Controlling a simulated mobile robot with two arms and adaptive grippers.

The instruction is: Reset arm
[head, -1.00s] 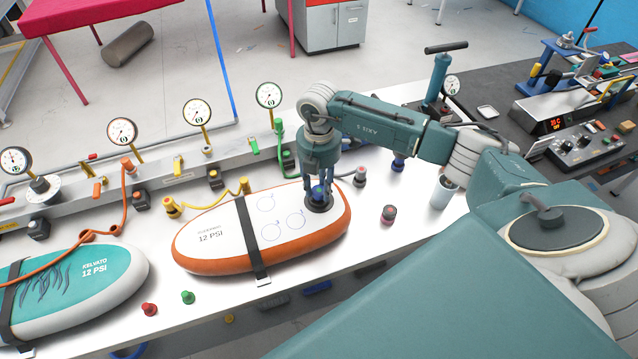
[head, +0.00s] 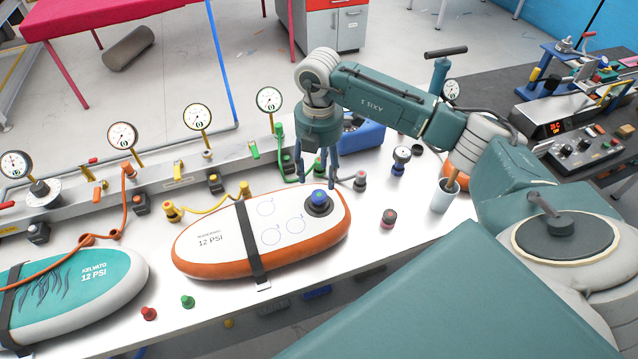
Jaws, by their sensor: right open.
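My right gripper (head: 328,176) is open and empty, pointing down just above and behind the blue-topped valve cap (head: 319,200). That cap sits in a black ring near the right end of the white and orange inflatable board (head: 215,258), which is marked 12 PSI. The fingers look apart from the cap. My right arm (head: 385,97) reaches in from the right, raised over the table. My left gripper is not in view.
A teal board (head: 95,295) lies at the left. Several gauges (head: 269,100) stand along the rear rail. Loose caps, red (head: 149,313), green (head: 188,301) and pink-black (head: 389,217), stand on the white table. A cup (head: 444,195) and a blue box (head: 362,134) are near my arm.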

